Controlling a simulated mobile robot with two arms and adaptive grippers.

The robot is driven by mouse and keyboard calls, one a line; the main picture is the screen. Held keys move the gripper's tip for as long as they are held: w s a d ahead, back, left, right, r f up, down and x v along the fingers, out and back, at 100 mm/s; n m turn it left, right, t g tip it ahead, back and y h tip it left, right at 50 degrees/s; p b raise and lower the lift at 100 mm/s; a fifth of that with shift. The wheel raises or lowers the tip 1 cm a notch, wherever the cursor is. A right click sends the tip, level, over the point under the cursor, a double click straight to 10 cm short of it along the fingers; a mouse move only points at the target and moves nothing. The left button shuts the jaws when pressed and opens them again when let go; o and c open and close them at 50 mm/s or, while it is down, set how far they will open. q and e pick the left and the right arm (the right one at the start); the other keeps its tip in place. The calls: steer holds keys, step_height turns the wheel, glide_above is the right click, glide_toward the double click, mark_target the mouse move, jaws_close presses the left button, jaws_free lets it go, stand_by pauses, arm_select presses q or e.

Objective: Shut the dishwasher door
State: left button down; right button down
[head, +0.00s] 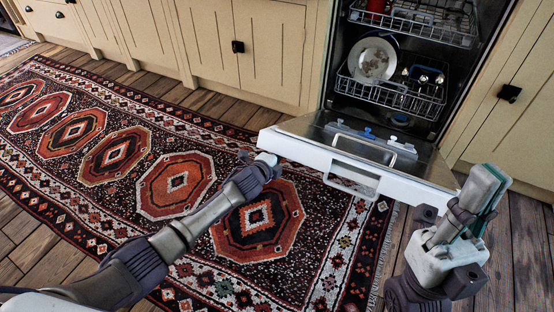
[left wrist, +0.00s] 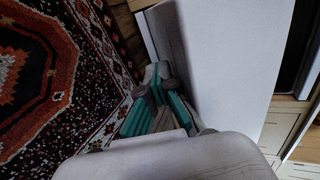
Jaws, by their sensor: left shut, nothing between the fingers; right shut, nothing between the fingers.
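The dishwasher door (head: 421,172) is open and lowered outward, its steel inner side facing up and its white edge toward me. A bar handle (head: 352,189) is on that edge. My left gripper (head: 267,159) is shut and empty at the door's left front corner; in the left wrist view its closed fingers (left wrist: 158,72) are close beside a broad white panel (left wrist: 225,60), which looks like the door's outer face. I cannot tell whether they touch it. My right gripper (head: 492,180) is shut and empty, raised to the right of the door and apart from it.
Inside the dishwasher, the lower rack (head: 392,93) holds a plate (head: 372,60) and other dishes; the upper rack (head: 425,22) holds a red item. Both racks look to be inside the cavity. Cream cabinets flank it. A patterned rug (head: 110,155) lies on the plank floor in front.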

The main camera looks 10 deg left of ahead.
mark_target(289, 128)
arm_select(q)
steer(key=w+r+p, duration=0.1)
steer(key=w+r, duration=0.1)
steer(key=r, duration=0.1)
steer(key=w+d+r+p, duration=0.1)
steer(key=w+r, duration=0.1)
steer(key=r, duration=0.1)
steer(key=w+d+r+p, duration=0.1)
steer(key=r, duration=0.1)
steer(key=shift+w+r, duration=0.5)
steer(key=w+d+r+b, duration=0.2)
steer(key=w+r, duration=0.5)
steer(key=w, duration=0.1)
steer(key=shift+d+r+t, duration=0.3)
steer(key=shift+d, duration=0.05)
